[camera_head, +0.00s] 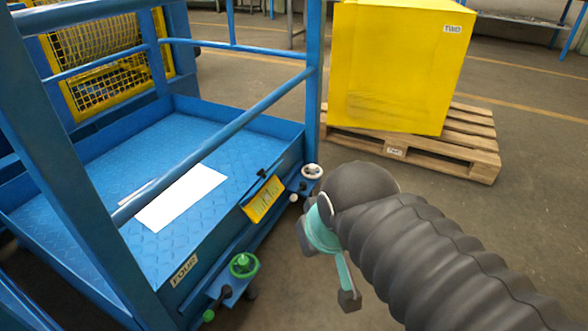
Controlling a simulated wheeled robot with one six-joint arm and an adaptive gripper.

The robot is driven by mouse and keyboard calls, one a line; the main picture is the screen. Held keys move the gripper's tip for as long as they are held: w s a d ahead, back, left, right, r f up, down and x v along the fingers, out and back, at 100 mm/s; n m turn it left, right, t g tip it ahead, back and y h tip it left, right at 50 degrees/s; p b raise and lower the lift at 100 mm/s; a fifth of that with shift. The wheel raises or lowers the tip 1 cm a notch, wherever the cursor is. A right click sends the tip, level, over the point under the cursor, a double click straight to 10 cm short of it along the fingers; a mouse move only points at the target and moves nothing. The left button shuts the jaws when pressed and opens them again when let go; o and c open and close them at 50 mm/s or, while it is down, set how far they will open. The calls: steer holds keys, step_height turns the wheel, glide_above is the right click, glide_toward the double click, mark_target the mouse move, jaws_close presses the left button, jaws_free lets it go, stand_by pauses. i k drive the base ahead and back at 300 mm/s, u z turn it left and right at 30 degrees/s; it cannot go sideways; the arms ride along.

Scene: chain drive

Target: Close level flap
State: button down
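A small yellow flap or plate (264,199) with dark markings sits tilted at the right edge of the blue platform; I take it for the level flap. A small dark handle (268,170) shows just above it. I cannot tell whether the flap is open or shut. My gripper (330,270), teal with dark tips, is to the right of the flap and apart from it in the picture. One finger points downward with a dark tip; the other is not clear. Nothing is seen held. My dark ribbed arm hides part of the floor.
A pale handwheel (312,171) and a green handwheel (243,265) stick out from the platform's edge. Blue rails (220,140) cross above the platform, where a white sheet (181,198) lies. A yellow box (398,70) stands on a wooden pallet (450,148) behind. Bare floor lies between.

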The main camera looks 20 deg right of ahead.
mark_target(260, 172)
steer(key=z, duration=0.2)
steer(key=i, duration=0.75)
steer(key=z, duration=0.9)
steer(key=k, duration=0.9)
steer(key=u, duration=0.7)
steer(key=i, duration=0.5)
steer(key=u, duration=0.05)
